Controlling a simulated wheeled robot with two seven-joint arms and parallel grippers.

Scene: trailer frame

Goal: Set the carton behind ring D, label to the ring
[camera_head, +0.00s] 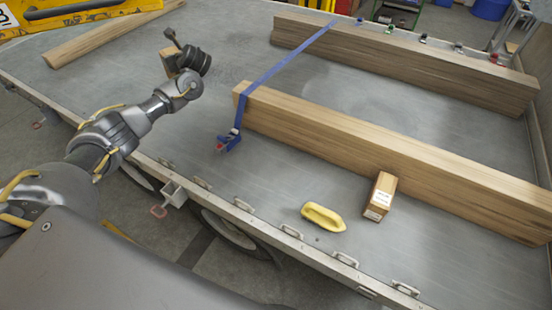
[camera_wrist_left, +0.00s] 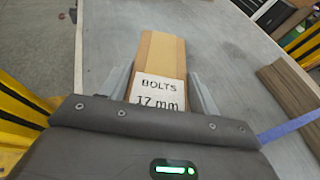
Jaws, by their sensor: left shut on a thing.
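The carton in my left gripper (camera_head: 174,57) is a tan box (camera_head: 167,64), mostly hidden by the gripper in the head view. In the left wrist view the carton (camera_wrist_left: 162,55) sits between the two fingers (camera_wrist_left: 155,85), its white label reading "BOLTS 17 mm" facing up towards the camera. The gripper is shut on it above the left part of the trailer deck. Metal rings line the near deck edge, including one ring (camera_head: 243,206), another ring (camera_head: 290,232) and a third ring (camera_head: 345,259). I cannot read any ring letters. My right gripper is out of view.
A second labelled carton (camera_head: 379,198) stands against the near timber beam (camera_head: 390,160). A yellow grip-like object (camera_head: 323,217) lies left of it. A blue strap (camera_head: 285,60) crosses the beams to a ratchet (camera_head: 229,141). Free deck (camera_head: 285,185) lies between beam and rings.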

